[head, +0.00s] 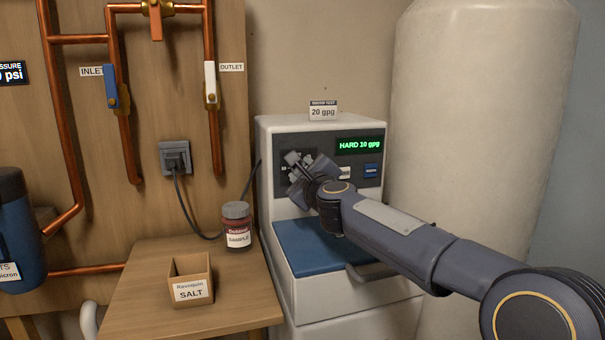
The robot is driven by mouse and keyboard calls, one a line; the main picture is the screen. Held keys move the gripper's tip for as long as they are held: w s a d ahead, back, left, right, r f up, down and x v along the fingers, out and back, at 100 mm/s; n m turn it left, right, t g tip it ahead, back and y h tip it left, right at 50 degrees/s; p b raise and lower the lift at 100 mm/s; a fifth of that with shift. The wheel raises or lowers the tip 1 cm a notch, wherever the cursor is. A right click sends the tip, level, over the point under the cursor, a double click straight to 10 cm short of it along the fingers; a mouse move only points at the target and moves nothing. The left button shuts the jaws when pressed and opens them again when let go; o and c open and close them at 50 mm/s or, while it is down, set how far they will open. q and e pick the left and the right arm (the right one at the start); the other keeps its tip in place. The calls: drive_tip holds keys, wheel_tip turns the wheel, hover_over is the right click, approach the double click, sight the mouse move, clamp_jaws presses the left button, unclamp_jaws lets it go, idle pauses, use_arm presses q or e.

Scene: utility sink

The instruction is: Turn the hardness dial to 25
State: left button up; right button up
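The softener's control panel (372,153) is a dark strip on the front of a pale cabinet. Its lit green display (359,145) reads "HARD 10 gpg". My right arm comes in from the right, and its gripper (298,162) is at the left part of this panel. The hardness dial is not clearly visible; the gripper covers the area where it may be. I cannot tell whether the fingers are around a dial, touching it or apart. My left gripper is not in view.
A card (323,111) reading "20 gpg" stands on the cabinet (285,125). A white and a blue button (371,171) sit below the display. A sample jar (237,228) and salt box (190,281) stand on the wooden table. A large tank (470,120) is at right.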

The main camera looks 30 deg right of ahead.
drive_tip(key=shift+f, duration=0.1)
idle(0.3)
drive_tip(key=o, duration=1)
drive_tip(key=shift+s, duration=0.1)
drive_tip(key=v, duration=0.7)
drive_tip(key=shift+s, duration=0.3)
